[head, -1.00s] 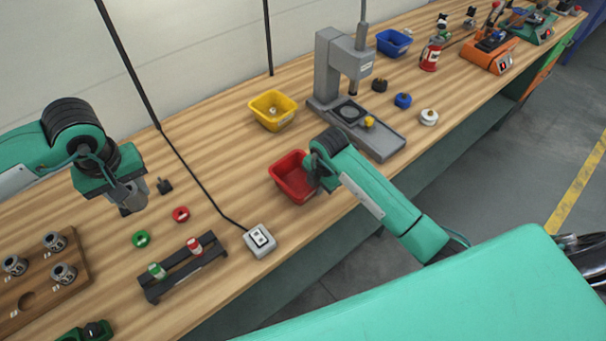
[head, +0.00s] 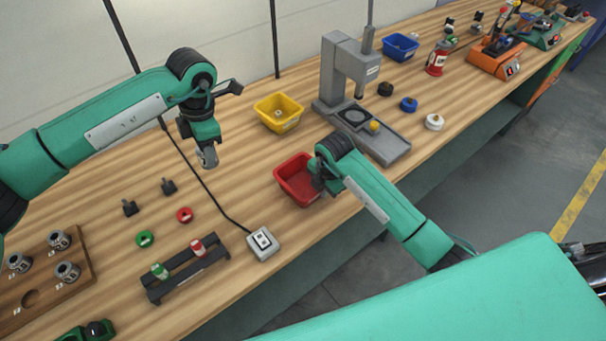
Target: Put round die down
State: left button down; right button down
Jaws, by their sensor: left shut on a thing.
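My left gripper (head: 204,143) is shut on the round die (head: 208,156), a small silver metal piece. It is held in the air above the middle of the table, left of the yellow bin. The gripper partly hides the die. A wooden rack (head: 77,292) at the left front holds similar silver dies (head: 68,271) and has one empty round hole (head: 31,299). My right gripper (head: 318,183) is at the right edge of the red bin (head: 294,190); its fingers are too hidden to read.
Two black pegs (head: 129,208), a red ring (head: 184,215) and a green ring (head: 145,239) lie near a black stand (head: 185,274). A cable runs to a switch box (head: 262,243). Wood around the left gripper is clear.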

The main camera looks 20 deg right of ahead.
pick_arm(q)
jog(key=d+f+n+h, duration=0.2)
jog(key=d+n, duration=1.8)
jog(key=n, duration=0.1)
notch_tip(320, 180, down, 10)
jog(key=shift+s+g, duration=0.4)
jog(key=shift+s, duration=0.05)
jog(key=shift+f, duration=0.35)
jog(key=shift+f, duration=0.2)
jog(key=c, duration=0.9)
grip_release()
jog(key=shift+a, duration=0.1)
jog(key=shift+o, duration=0.2)
